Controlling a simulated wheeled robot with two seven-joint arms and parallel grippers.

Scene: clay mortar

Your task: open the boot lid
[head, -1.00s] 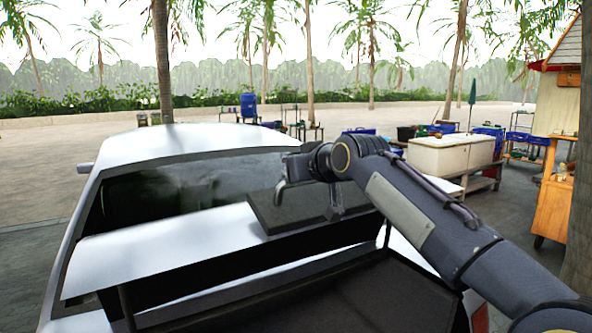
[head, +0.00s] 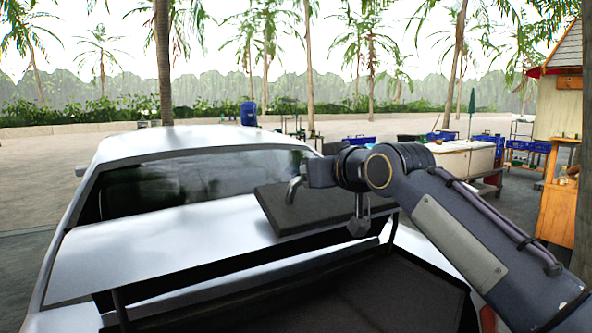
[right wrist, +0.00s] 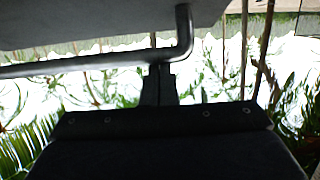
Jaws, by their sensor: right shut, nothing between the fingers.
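The boot lid (head: 160,255) of the white car (head: 195,145) is a white panel standing raised over a dark boot opening (head: 385,295). A flat dark slab (head: 305,208) lies at the lid's right part. My left gripper is out of view.
A thin dark strut (head: 121,308) stands under the lid's left part. The rear window (head: 190,185) is behind the lid. White counters (head: 465,160) and an orange-framed stall (head: 558,180) stand to the right. Open paved ground lies left of the car.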

